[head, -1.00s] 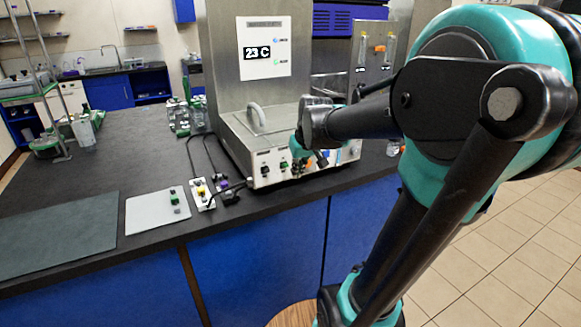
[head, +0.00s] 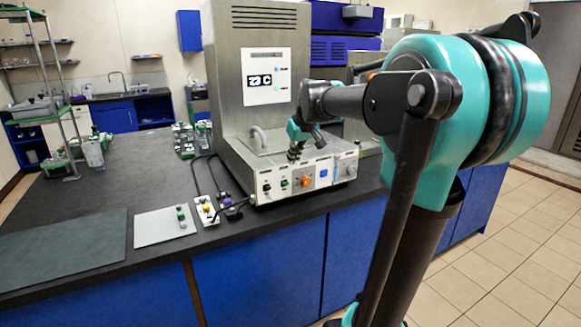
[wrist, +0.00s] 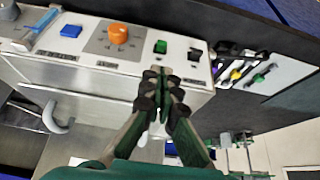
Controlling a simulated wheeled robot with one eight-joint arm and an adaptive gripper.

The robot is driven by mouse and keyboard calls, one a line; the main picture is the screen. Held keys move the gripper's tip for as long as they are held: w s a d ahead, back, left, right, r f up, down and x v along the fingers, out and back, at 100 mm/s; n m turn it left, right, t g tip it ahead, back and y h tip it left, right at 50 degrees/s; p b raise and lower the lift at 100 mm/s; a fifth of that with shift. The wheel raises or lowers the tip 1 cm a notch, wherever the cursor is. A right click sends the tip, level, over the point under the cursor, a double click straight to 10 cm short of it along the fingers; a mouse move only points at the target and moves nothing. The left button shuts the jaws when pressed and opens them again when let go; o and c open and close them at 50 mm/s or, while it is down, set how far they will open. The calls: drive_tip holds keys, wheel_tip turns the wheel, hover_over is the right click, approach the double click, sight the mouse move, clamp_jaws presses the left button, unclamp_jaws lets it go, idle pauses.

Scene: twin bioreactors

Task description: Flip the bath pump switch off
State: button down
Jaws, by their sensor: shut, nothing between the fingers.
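The bath unit's pale front panel (head: 335,181) carries a row of controls. A green switch (head: 284,184) and a black switch (head: 266,188) sit at its left end; the wrist view shows the green switch (wrist: 160,46) and black switch (wrist: 194,54) close beyond my fingertips. Their labels are too small to read, so I cannot tell which is the bath pump switch. My gripper (head: 294,157) is shut and empty, just above the panel's left part. In the wrist view its fingertips (wrist: 164,76) point toward the gap between the two switches; contact is not clear.
An orange knob (head: 305,182) and a blue button (head: 323,173) lie right of the green switch. A curved handle (head: 258,139) stands on the bath's lid behind. Small plug blocks (head: 206,210) with cables and a light mat (head: 165,226) lie on the bench to the left.

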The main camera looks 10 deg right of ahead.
sight(287, 183)
drive_tip(key=x, duration=0.9)
drive_tip(key=shift+s+d+f+t+y, duration=0.1)
drive_tip(key=shift+s+f+t+y, duration=0.15)
drive_tip(key=shift+t, duration=0.35)
drive_tip(key=shift+s+f+t+y, duration=0.15)
drive_tip(key=shift+s+f+t, duration=0.1)
drive_tip(key=shift+t, duration=0.35)
drive_tip(key=shift+s+d+f+t, duration=0.1)
drive_tip(key=shift+s+t, duration=0.05)
drive_tip(key=shift+t, duration=0.25)
drive_tip(key=shift+s+f+t+y, duration=0.25)
drive_tip(key=shift+f+t+y, duration=0.25)
drive_tip(key=shift+t, duration=0.5)
drive_tip(key=shift+f+t, duration=0.2)
drive_tip(key=shift+t, duration=0.1)
drive_tip(key=shift+s+r, duration=0.1)
drive_tip(key=shift+r, duration=0.05)
drive_tip(key=shift+r, duration=0.65)
